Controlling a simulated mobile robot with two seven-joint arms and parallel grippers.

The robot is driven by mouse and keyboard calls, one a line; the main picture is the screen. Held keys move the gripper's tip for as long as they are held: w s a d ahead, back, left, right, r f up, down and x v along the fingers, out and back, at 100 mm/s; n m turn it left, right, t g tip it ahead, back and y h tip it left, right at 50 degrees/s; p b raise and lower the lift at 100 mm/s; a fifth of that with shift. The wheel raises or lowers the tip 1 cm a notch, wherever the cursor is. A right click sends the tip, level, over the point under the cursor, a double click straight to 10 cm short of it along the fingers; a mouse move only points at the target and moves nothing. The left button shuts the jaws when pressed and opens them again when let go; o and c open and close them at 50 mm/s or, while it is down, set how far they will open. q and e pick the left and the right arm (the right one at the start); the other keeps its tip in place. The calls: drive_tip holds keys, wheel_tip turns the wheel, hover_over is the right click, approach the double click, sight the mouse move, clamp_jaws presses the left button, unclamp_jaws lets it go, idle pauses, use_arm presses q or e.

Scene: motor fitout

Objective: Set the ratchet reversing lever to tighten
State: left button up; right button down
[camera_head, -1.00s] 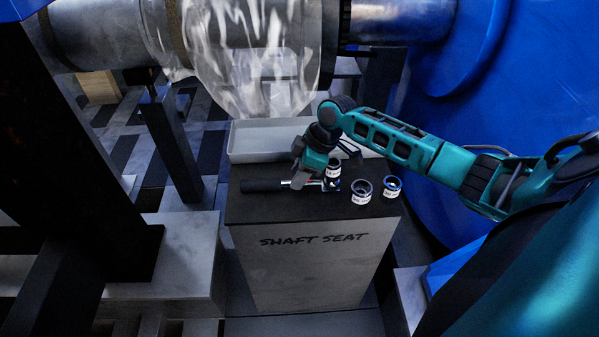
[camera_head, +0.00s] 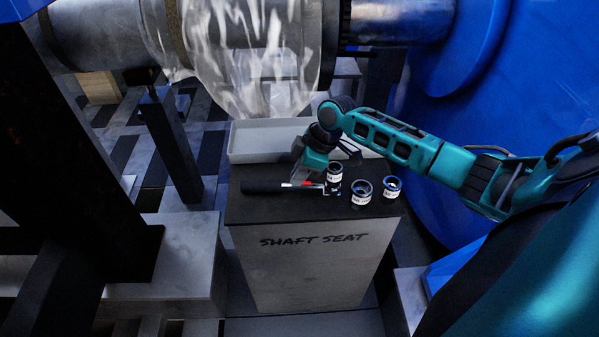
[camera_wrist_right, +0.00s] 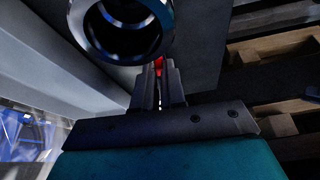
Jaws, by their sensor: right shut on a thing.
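The ratchet (camera_head: 262,187) lies flat on the dark top of the stand, its black handle to the left and its head to the right. A dark socket with a white label (camera_head: 334,174) stands upright at the head end. A small red reversing lever (camera_head: 299,184) shows on the ratchet; it also shows between the fingertips in the right wrist view (camera_wrist_right: 158,66). My right gripper (camera_head: 301,179) points down at the ratchet, just left of the socket. Its fingers (camera_wrist_right: 158,80) are shut on the red lever. The lever's exact setting is too small to tell. My left gripper is out of view.
Two more labelled sockets, a grey one (camera_head: 361,192) and a blue-ringed one (camera_head: 392,187), stand right of the ratchet. A pale tray (camera_head: 240,156) lies behind. The stand (camera_head: 310,265) reads SHAFT SEAT. A large shaft hangs above, and a blue housing (camera_head: 500,90) fills the right.

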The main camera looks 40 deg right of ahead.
idle(0.8)
drive_tip(key=c, duration=1.2)
unclamp_jaws()
drive_tip(key=shift+p+v, duration=1)
drive_tip(key=shift+v, duration=5.45)
